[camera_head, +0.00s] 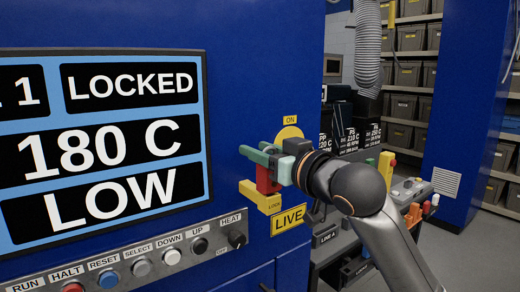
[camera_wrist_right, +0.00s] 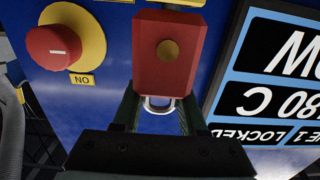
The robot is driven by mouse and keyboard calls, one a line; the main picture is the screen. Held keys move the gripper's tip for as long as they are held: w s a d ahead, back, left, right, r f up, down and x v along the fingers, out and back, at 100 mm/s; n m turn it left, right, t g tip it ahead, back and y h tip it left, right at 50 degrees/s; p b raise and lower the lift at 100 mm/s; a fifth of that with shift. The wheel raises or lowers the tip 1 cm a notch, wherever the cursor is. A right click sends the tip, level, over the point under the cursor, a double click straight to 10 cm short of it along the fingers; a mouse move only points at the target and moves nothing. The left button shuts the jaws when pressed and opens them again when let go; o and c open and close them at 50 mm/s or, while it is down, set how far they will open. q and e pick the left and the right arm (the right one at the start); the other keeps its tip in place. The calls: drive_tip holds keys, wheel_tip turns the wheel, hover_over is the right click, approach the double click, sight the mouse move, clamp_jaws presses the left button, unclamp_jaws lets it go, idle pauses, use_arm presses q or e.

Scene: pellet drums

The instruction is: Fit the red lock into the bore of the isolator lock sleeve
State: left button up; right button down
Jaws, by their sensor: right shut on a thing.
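The red lock (camera_head: 266,183) is a red block held in my right gripper (camera_head: 268,160), whose green fingers are shut on it. In the right wrist view the lock (camera_wrist_right: 168,60) shows a brass disc on its face and a silver shackle loop between the fingers of the gripper (camera_wrist_right: 158,108). The yellow isolator lock sleeve (camera_head: 258,197) sticks out from the blue panel just below the lock. Its yellow edge (camera_wrist_right: 185,3) also shows beyond the lock in the right wrist view. The bore is hidden, and I cannot tell whether lock and sleeve touch. My left gripper is out of view.
A red knob (camera_wrist_right: 53,47) on a yellow disc, labelled ON, is beside the lock. A display (camera_head: 105,140) reading LOCKED, 180 C, LOW and a button row (camera_head: 140,268) are left. A LIVE label (camera_head: 288,219) sits below right. Shelved bins (camera_head: 405,105) stand behind.

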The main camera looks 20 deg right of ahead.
drive_tip(key=shift+c, duration=1.8)
unclamp_jaws()
drive_tip(key=b+v, duration=0.2)
drive_tip(key=v, duration=1)
drive_tip(key=shift+s, duration=0.25)
drive_tip(key=shift+d+r, duration=0.1)
